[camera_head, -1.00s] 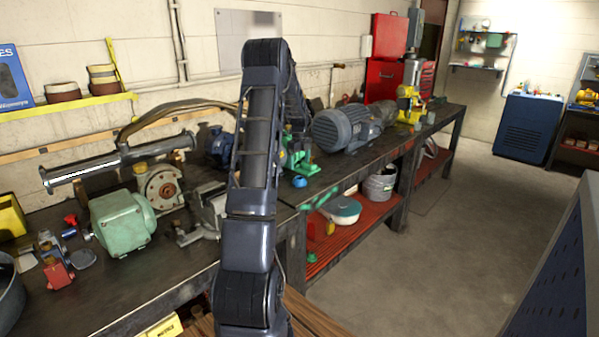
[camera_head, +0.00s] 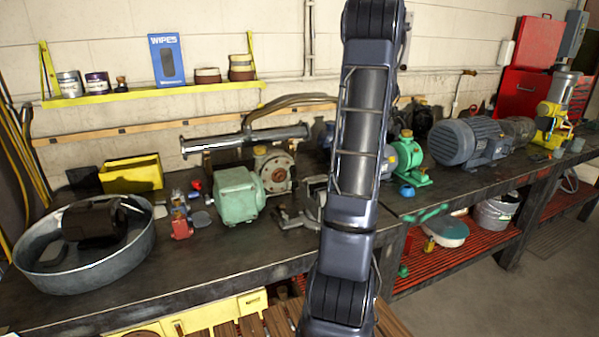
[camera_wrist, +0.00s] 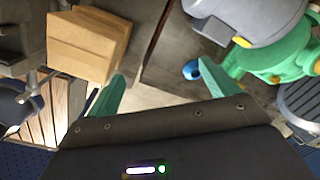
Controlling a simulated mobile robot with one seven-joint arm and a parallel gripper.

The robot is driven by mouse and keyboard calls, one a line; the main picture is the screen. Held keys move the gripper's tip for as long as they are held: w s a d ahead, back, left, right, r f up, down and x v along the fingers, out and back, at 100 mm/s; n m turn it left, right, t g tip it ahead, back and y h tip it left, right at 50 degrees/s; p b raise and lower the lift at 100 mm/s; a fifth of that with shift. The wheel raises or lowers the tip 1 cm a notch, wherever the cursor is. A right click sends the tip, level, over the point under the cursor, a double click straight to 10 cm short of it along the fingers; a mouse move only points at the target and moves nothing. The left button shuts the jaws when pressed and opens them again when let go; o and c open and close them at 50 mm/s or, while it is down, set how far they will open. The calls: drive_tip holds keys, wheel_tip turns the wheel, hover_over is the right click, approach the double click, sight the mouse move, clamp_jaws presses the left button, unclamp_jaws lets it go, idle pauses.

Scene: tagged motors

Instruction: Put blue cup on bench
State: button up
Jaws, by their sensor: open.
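The small blue cup (camera_head: 407,191) sits on the dark workbench (camera_head: 440,195), close to its front edge and beside a green pump (camera_head: 412,158). In the wrist view the blue cup (camera_wrist: 192,71) shows just beyond the tip of the right finger, partly covered by it. My gripper (camera_wrist: 160,78) is open, its two green fingers wide apart with nothing between them. I cannot tell the exact distance from gripper to cup.
A grey motor (camera_head: 467,142) and a yellow machine (camera_head: 554,118) stand farther right. A light green motor (camera_head: 239,193) and a round metal pan (camera_head: 140,255) are on the left. A red lower shelf (camera_head: 470,262) holds a bucket (camera_head: 497,212). A cardboard box (camera_wrist: 88,44) shows in the wrist view.

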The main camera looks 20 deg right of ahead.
drive_tip(key=s+a+r+n+t, duration=0.1)
drive_tip(key=s+a+r+n, duration=0.2)
drive_tip(key=a, duration=0.6)
drive_tip(key=s+a+r+n, duration=0.1)
drive_tip(key=a+r+n, duration=0.2)
drive_tip(key=a+n, duration=0.45)
drive_tip(key=s+a+r+n+t, duration=0.1)
drive_tip(key=s+a+r+n, duration=0.15)
drive_tip(key=a, duration=0.85)
drive_tip(key=s+a+f+n+t, duration=0.1)
drive_tip(key=s+a+f+n, duration=0.1)
drive_tip(key=s+a+n, duration=1.3)
drive_tip(key=shift+s+a+t, duration=0.4)
drive_tip(key=shift+s+a, duration=0.8)
drive_tip(key=shift+a, duration=0.05)
